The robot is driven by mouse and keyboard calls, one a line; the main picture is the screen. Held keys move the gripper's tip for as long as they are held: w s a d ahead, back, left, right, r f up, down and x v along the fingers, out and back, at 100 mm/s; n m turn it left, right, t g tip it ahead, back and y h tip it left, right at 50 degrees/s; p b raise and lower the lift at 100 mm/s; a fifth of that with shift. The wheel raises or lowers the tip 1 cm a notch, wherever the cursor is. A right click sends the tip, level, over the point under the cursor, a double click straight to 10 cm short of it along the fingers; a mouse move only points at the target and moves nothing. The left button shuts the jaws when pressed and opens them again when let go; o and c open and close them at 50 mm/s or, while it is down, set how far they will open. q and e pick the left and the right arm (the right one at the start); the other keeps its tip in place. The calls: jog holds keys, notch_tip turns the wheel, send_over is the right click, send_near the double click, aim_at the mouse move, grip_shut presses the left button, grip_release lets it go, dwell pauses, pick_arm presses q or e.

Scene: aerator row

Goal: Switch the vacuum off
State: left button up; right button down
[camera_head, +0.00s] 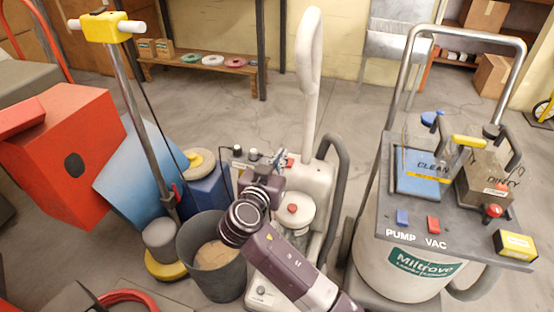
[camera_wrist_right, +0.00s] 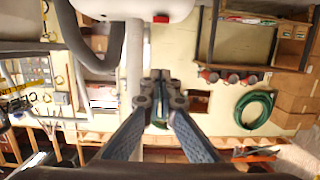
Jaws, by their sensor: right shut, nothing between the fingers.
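The white upright machine (camera_head: 318,185) stands mid-floor with a tall handle and a dark hose. A small red part (camera_head: 291,162) shows on its top, just right of my right gripper (camera_head: 281,158). In the right wrist view a small red part (camera_wrist_right: 160,18) sits on a white body at the top, apart from the fingers. My right gripper (camera_wrist_right: 160,95) is shut and empty; contact cannot be told. The grey machine (camera_head: 400,262) at right carries a blue switch (camera_head: 402,216) marked PUMP and a red switch (camera_head: 433,224) marked VAC. My left gripper is not in view.
A grey bin (camera_head: 222,275) stands left of the white machine. A yellow-topped pole (camera_head: 128,75), a blue panel (camera_head: 140,170) and a red box (camera_head: 70,150) crowd the left. Open floor (camera_head: 225,105) lies behind.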

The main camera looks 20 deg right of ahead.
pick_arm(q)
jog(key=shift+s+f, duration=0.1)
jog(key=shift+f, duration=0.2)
pick_arm(e)
jog(key=v, duration=0.3)
jog(key=shift+r, duration=0.25)
